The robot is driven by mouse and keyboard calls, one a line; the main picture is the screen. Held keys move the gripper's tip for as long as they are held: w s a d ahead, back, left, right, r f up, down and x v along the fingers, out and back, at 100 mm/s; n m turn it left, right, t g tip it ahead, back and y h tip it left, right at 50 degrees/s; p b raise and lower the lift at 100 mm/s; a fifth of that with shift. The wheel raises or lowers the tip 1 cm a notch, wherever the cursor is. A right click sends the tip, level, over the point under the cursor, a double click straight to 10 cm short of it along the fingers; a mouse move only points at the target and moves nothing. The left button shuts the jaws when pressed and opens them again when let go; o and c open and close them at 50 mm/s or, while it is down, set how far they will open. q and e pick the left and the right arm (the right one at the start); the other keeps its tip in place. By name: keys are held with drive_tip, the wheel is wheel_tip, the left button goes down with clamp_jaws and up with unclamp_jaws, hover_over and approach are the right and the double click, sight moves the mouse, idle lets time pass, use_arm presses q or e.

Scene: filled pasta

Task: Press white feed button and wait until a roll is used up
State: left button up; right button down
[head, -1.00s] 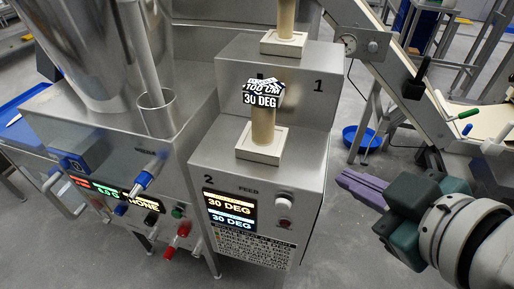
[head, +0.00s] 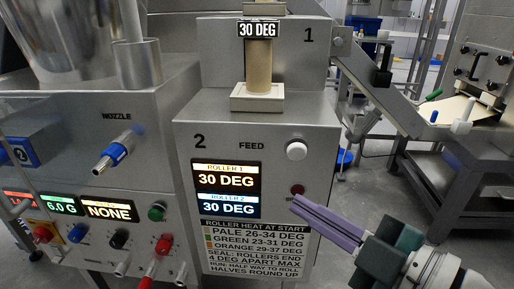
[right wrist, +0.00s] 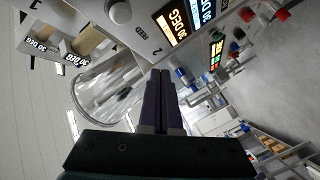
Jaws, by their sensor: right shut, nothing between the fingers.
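The white feed button (head: 296,151) is a round knob on the front of the steel machine, right of the word FEED. It also shows in the right wrist view (right wrist: 118,12). A cardboard-coloured roll (head: 258,74) stands upright on a pale square base on post 2, with a 30 DEG sign at its top. My right gripper (head: 296,204) has purple fingers shut with nothing between them. In the head view its tips appear below the button, near a small dark red button (head: 297,189), apart from the white button. In the wrist view the fingers (right wrist: 159,75) lie together. My left gripper is out of view.
A display (head: 226,189) reads 30 DEG for both rollers. A printed heat sign (head: 245,245) is below. At left, a nozzle panel has a blue handle (head: 115,152), several coloured knobs and lit readouts. A steel conveyor frame (head: 450,150) stands at right.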

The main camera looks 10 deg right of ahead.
sight(297, 153)
drive_tip(key=shift+r, duration=0.1)
drive_tip(key=shift+w, duration=0.15)
drive_tip(key=w+d+b, duration=0.2)
drive_tip(key=w+b, duration=0.2)
drive_tip(key=w, duration=0.4)
drive_tip(key=shift+d+b, duration=0.25)
drive_tip(key=shift+b, duration=0.05)
drive_tip(key=shift+w, duration=0.1)
idle(1.0)
drive_tip(key=shift+w, duration=0.1)
idle(0.7)
drive_tip(key=shift+w+d, duration=0.1)
drive_tip(key=shift+w, duration=0.25)
